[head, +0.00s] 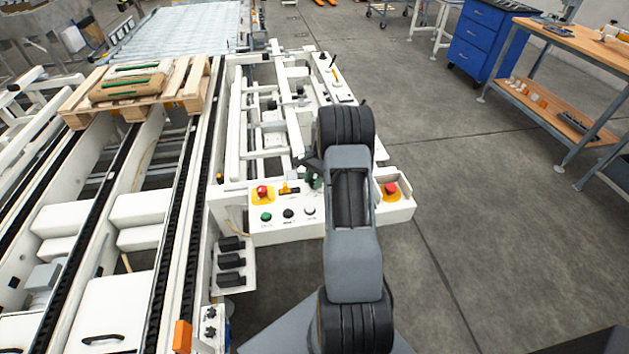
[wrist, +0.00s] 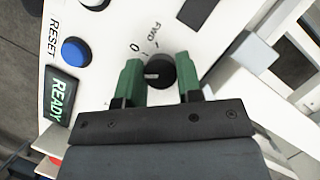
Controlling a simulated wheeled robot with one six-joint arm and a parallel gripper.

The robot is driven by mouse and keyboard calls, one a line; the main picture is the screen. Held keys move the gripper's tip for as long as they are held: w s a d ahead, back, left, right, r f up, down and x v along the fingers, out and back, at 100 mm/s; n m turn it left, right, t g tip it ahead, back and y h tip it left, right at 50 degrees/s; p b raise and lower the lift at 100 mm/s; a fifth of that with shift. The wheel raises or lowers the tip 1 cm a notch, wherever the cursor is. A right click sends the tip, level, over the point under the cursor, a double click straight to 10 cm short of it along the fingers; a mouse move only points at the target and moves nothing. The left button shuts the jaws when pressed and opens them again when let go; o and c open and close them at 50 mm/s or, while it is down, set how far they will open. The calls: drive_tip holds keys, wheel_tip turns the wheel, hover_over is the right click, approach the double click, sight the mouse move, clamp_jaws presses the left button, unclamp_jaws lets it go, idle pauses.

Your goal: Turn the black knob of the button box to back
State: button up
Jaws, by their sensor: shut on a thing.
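The black knob (wrist: 160,72) sits on the white panel of the button box (head: 284,229). In the wrist view my gripper (wrist: 160,80) has a green finger on either side of the knob and is shut on it. The knob's white mark points left in that view. The labels "0" and "FWD" show above the knob; any further label is hidden by the left finger. In the head view my arm covers the middle of the box, and only a bit of green of my gripper (head: 314,181) shows beside it.
A blue RESET button (wrist: 75,50) and a lit READY sign (wrist: 62,99) are left of the gripper. Red stop buttons (head: 263,192) (head: 390,188) sit at both ends of the box. Conveyor rails and a pallet (head: 190,84) lie left; open floor lies right.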

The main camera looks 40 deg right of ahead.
drive_tip(key=shift+n+g, duration=0.4)
drive_tip(key=shift+n, duration=0.7)
drive_tip(key=shift+s, duration=0.1)
drive_tip(key=o, duration=0.9)
drive_tip(key=v, duration=1.3)
drive_tip(key=shift+r, duration=0.4)
